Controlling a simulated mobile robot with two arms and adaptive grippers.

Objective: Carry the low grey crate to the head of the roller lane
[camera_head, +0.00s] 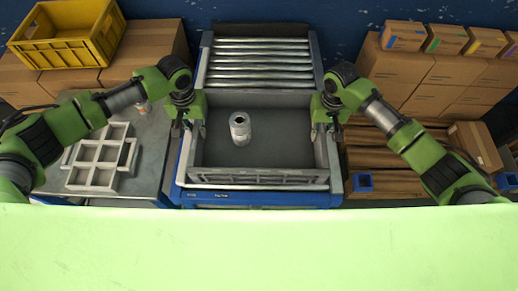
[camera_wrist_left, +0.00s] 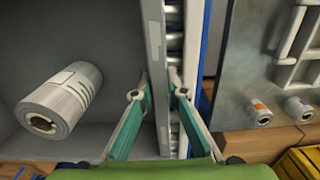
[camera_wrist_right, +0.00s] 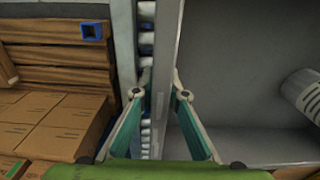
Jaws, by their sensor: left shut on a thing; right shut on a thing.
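The low grey crate (camera_head: 262,178) is at the middle of the head view, on or just above the roller lane (camera_head: 262,62); I cannot tell if it touches the rollers. A roll with a pale wrapper (camera_head: 240,127) lies or stands inside it, and it also shows in the left wrist view (camera_wrist_left: 62,98). My left gripper (camera_head: 187,124) is shut on the crate's left wall, which runs between the fingers in the left wrist view (camera_wrist_left: 157,92). My right gripper (camera_head: 331,128) is shut on the crate's right wall, seen between the fingers in the right wrist view (camera_wrist_right: 161,92).
Bare rollers extend behind the crate. A metal table (camera_head: 150,165) with a pale divided tray (camera_head: 100,158) stands at left. A yellow crate (camera_head: 68,35) sits on cardboard boxes at back left. A wooden pallet (camera_head: 390,160) and stacked boxes (camera_head: 440,80) are at right.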

